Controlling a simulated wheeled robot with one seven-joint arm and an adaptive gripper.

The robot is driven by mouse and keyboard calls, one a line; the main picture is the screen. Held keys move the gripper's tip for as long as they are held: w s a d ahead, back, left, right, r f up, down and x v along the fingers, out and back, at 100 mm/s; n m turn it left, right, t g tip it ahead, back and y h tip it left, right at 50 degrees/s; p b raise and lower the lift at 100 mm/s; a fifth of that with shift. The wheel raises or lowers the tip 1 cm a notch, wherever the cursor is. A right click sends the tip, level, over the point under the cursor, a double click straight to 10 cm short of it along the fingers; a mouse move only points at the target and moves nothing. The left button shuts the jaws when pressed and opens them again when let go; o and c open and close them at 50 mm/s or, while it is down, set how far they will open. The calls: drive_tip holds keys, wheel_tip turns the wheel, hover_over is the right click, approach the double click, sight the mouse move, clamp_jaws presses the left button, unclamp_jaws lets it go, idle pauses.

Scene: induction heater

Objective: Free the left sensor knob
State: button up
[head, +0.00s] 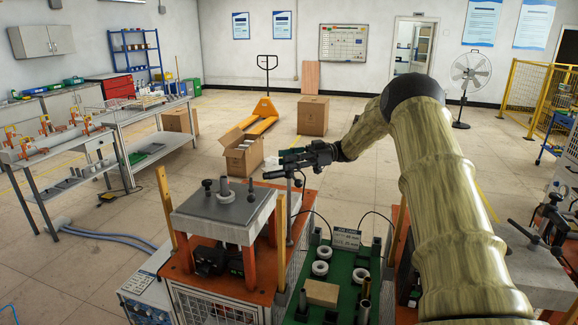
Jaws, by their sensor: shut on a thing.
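The heater's grey top plate (224,213) is at the lower centre in the head view. A dark knob (207,185) stands upright at its left, and another dark knob (251,186) stands on its right part. A short grey cylinder (224,188) stands between them. My gripper (271,163) is above and right of the plate, apart from both knobs, its fingers pointing left. It is shut on a small pale thing (271,160) at the fingertips, too small to identify. A thin post (290,212) rises below my gripper; I cannot tell if they touch.
A green tray (340,268) to the right of the heater holds pale rings, a tan block (322,293) and metal cylinders. An orange post (164,200) rises left of the plate. An open cardboard box (243,158) is on the floor behind.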

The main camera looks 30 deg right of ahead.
drive_tip(key=shift+w+r+n+g+b, duration=0.1)
drive_tip(key=shift+r+n+g+b, duration=0.25)
drive_tip(key=shift+n+g, duration=0.5)
drive_tip(key=shift+r+g, duration=0.1)
drive_tip(key=shift+g, duration=0.35)
drive_tip(key=o, duration=1)
drive_tip(key=shift+o, duration=0.3)
drive_tip(key=shift+f, duration=0.2)
drive_tip(key=shift+d+f, duration=0.15)
drive_tip(key=shift+d, duration=0.05)
drive_tip(key=s+d, duration=0.1)
drive_tip(key=d, duration=1)
drive_tip(key=shift+d, duration=0.35)
